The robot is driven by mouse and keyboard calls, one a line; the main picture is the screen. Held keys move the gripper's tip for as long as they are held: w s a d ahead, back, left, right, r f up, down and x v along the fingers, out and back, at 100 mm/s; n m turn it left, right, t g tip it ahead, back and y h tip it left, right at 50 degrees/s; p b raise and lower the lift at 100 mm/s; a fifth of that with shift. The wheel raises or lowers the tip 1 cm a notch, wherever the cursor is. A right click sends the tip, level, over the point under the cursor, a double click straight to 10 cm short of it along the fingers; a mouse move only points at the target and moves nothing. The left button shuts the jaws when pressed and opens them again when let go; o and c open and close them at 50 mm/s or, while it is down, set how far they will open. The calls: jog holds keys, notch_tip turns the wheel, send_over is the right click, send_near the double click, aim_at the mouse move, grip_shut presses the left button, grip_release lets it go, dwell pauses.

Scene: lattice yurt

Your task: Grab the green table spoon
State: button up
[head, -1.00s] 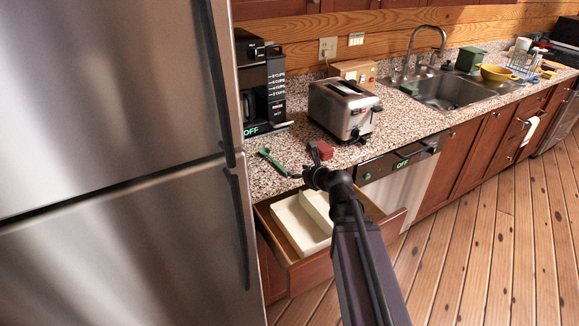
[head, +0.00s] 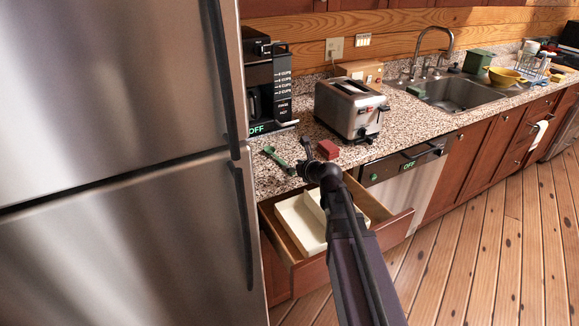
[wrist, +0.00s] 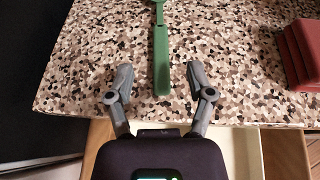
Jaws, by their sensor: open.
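The green table spoon (head: 277,158) lies on the speckled countertop near its front edge, left of my gripper in the head view. In the head view my gripper (head: 297,164) is at the counter's front edge. The spoon's bowl is cut off at the top of the wrist view.
An open drawer (head: 385,232) with a cream tray (head: 295,232) is below my arm. A red block (head: 328,149) sits right of the spoon, also in the wrist view (wrist: 300,52). A toaster (head: 345,108) and coffee maker (head: 265,85) stand behind; the fridge (head: 120,230) is left.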

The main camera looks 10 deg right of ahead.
aim_at(282, 161)
jog(key=shift+x, duration=0.75)
jog(key=shift+b+x, duration=1.25)
jog(key=shift+x, duration=1.35)
jog(key=shift+d+f, duration=0.1)
jog(key=shift+c, duration=0.2)
grip_shut()
